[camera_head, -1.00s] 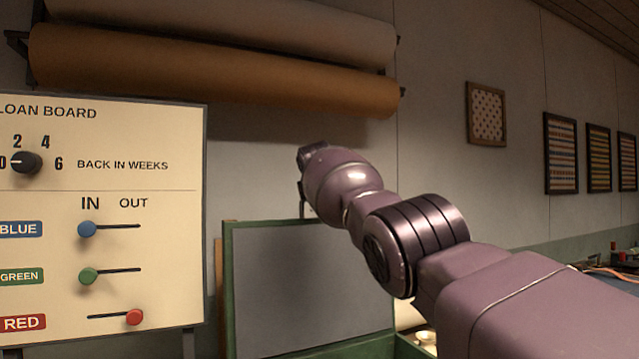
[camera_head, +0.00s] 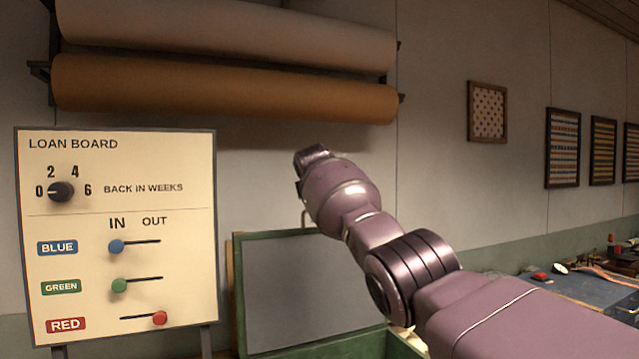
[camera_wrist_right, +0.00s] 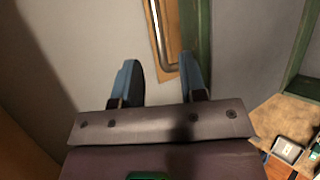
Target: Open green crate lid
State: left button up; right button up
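The green crate's lid (camera_head: 305,285) stands raised and nearly upright, a green frame around a grey panel. A metal bar handle (camera_wrist_right: 157,30) and a strip of the lid's green edge (camera_wrist_right: 203,30) show in the right wrist view. The handle's end lies ahead of the space between my right gripper's fingers (camera_wrist_right: 160,75). The fingers are apart and hold nothing that I can see. In the head view my right gripper (camera_head: 312,165) is above the lid's top edge, its fingertips hidden. Only a little of the crate body shows. My left gripper is out of view.
A loan board (camera_head: 120,235) stands left of the lid. Paper rolls (camera_head: 225,88) hang on the wall above. A dark workbench (camera_head: 590,290) with small items is at the right. Framed pictures hang on the right wall.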

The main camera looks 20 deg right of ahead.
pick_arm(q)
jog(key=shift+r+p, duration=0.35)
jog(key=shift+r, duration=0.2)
pick_arm(e)
jog(key=v, duration=0.3)
jog(key=shift+f, duration=0.1)
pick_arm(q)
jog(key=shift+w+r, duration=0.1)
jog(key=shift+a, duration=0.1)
